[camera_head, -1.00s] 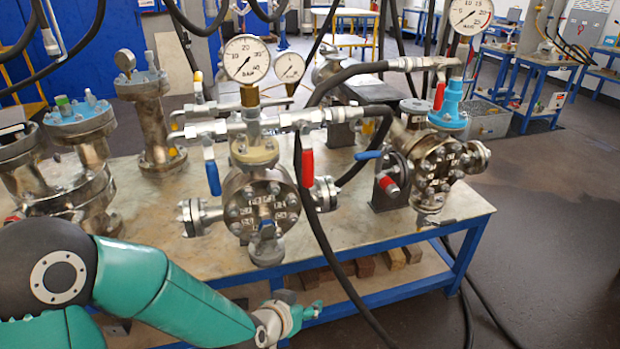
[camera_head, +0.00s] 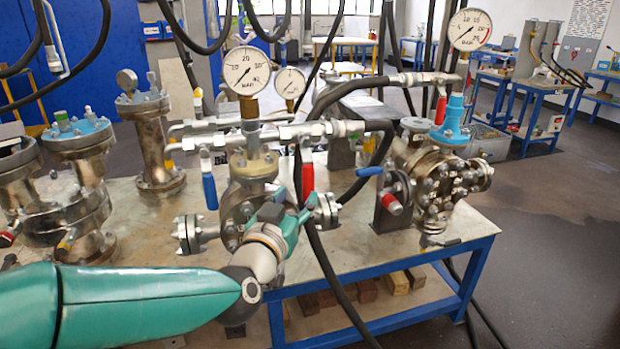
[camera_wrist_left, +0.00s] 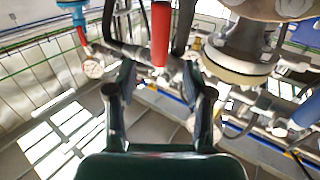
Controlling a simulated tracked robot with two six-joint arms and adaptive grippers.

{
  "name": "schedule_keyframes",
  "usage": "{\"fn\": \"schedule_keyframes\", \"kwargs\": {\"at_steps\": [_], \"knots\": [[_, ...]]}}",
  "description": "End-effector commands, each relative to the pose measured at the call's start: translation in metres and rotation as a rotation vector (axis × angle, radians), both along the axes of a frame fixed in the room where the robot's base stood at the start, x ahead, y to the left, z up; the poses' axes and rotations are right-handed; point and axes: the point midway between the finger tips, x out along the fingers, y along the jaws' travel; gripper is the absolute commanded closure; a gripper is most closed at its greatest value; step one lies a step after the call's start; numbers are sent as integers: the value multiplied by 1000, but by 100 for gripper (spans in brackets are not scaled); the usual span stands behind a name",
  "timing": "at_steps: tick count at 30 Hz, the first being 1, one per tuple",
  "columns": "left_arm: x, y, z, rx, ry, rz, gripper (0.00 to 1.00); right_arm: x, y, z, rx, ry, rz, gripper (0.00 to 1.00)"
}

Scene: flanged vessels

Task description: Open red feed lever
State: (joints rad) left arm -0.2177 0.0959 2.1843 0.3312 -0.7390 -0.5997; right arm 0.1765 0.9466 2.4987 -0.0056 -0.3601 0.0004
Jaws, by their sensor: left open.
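The red lever (camera_head: 307,172) hangs down from the horizontal pipe on the middle vessel (camera_head: 238,215). My left gripper (camera_head: 300,212) is in front of that vessel, just below the red lever's lower end. In the left wrist view, the red lever (camera_wrist_left: 160,35) shows between and beyond the two open fingers of my left gripper (camera_wrist_left: 158,85). No contact shows there. The gripper covers much of the vessel's front flange. My right gripper is not in view.
A blue lever (camera_head: 209,185) hangs left of the red one. A black hose (camera_head: 325,265) runs down just beside the gripper. A second flanged vessel (camera_head: 435,185) with a gauge stands to the right.

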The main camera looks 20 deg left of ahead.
Motion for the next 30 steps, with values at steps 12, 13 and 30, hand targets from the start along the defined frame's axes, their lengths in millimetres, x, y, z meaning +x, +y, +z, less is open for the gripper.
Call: {"fn": "schedule_keyframes", "kwargs": {"at_steps": [12, 13, 30], "knots": [[76, 0, 0, -1, 1, 1, 48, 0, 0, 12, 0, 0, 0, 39], [79, 0, 0, -1, 1, 0, 48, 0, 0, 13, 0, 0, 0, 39], [87, 1, 0, -1, 0, 1, 70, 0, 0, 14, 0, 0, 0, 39]]}}
